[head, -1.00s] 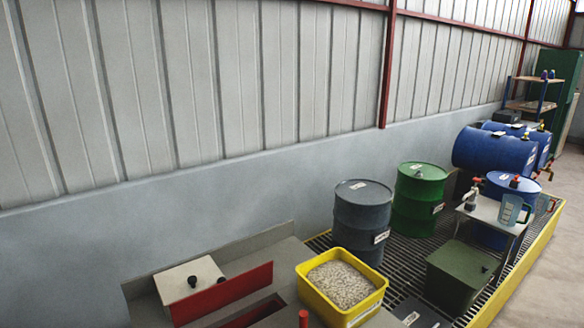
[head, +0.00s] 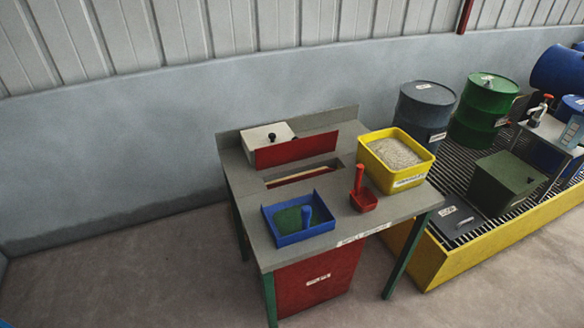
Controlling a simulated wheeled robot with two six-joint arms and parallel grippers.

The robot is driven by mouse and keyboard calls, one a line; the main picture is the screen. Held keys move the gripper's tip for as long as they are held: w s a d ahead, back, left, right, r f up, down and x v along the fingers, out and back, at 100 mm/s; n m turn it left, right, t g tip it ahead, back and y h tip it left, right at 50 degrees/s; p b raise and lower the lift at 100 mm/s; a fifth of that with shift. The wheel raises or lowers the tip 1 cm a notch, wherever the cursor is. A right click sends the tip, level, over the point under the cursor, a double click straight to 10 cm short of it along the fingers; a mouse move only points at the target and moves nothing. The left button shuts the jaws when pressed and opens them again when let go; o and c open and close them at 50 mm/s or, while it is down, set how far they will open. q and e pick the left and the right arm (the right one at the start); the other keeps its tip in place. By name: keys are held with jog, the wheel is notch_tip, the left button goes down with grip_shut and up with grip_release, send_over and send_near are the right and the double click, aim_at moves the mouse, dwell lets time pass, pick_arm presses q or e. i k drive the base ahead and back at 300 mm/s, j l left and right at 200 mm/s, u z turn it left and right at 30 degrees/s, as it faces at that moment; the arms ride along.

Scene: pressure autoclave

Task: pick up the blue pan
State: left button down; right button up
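The blue pan (head: 299,237) is a shallow, open tray on the front left of a grey bench top in the head view. A green patch (head: 288,220) covers part of its floor, and a small blue upright piece (head: 306,215) stands inside it. Neither gripper can be made out in the head view. A small blue shape shows at the bottom left corner, too little to identify.
On the grey bench (head: 240,187) are a red scoop (head: 362,194), a yellow bin of pale granules (head: 395,153), a white box (head: 262,139) and a red upright panel (head: 297,149). A yellow-edged grate with drums stands right. Floor to the left is clear.

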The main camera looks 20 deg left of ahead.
aim_at(288, 223)
jog(key=k+z, duration=0.2)
jog(key=z, duration=0.15)
jog(key=k+l+z, duration=0.1)
jog(key=z, duration=0.25)
jog(key=k+l+z, duration=0.15)
jog(key=z, duration=0.2)
jog(key=j+z, duration=0.65)
jog(key=z, duration=0.15)
jog(key=k+j+z, duration=0.1)
jog(key=j+z, duration=0.3)
jog(key=k+j, duration=0.15)
jog(key=j, duration=0.45)
jog(key=k+j, duration=0.1)
jog(key=j, duration=0.5)
jog(key=k+j, duration=0.15)
jog(key=j, duration=0.45)
jog(key=k+j, duration=0.1)
jog(key=j, duration=0.55)
jog(key=k+j, duration=0.15)
jog(key=j, duration=0.45)
jog(key=k+j, duration=0.1)
jog(key=j, duration=0.5)
jog(key=k+j, duration=0.15)
jog(key=j, duration=0.45)
jog(key=k+j, duration=0.1)
jog(key=j, duration=0.5)
